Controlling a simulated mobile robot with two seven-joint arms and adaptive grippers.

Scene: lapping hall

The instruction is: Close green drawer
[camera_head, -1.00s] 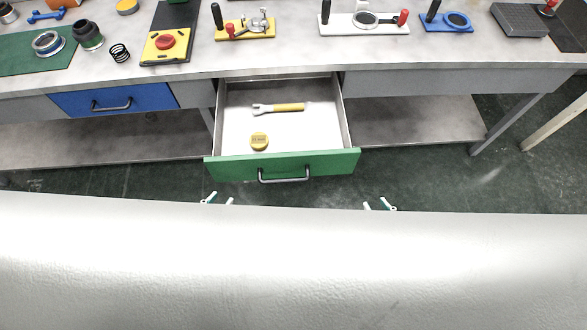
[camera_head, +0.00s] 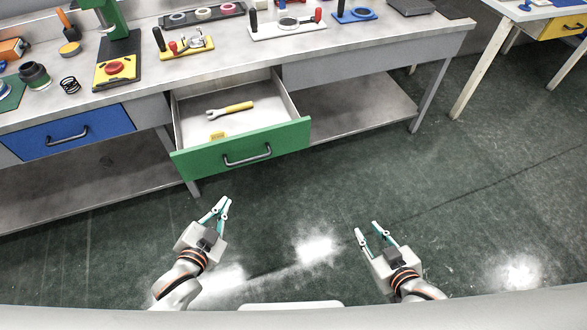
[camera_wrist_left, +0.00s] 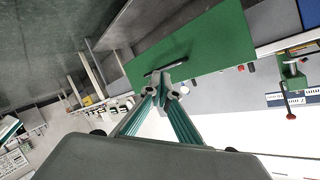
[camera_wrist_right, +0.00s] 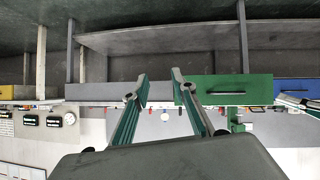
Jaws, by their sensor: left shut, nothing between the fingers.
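The green drawer (camera_head: 243,148) stands pulled open from the bench, with a dark bar handle (camera_head: 247,157) on its front. Inside lie a yellow-handled wrench (camera_head: 230,108) and a small yellow object (camera_head: 217,136), partly hidden by the drawer front. My left gripper (camera_head: 222,204) is shut and empty, in front of and below the drawer, apart from it. In the left wrist view, the green front (camera_wrist_left: 200,45) and handle lie beyond its fingertips. My right gripper (camera_head: 368,229) is open and empty, to the right of the drawer. The right wrist view shows the drawer front (camera_wrist_right: 226,90) too.
A closed blue drawer (camera_head: 70,134) is left of the green one. The bench top (camera_head: 225,50) carries toggle clamps, a red button box (camera_head: 115,70) and other parts. A lower shelf (camera_head: 350,105) runs beneath. The floor before the bench is clear. Another table stands at the upper right.

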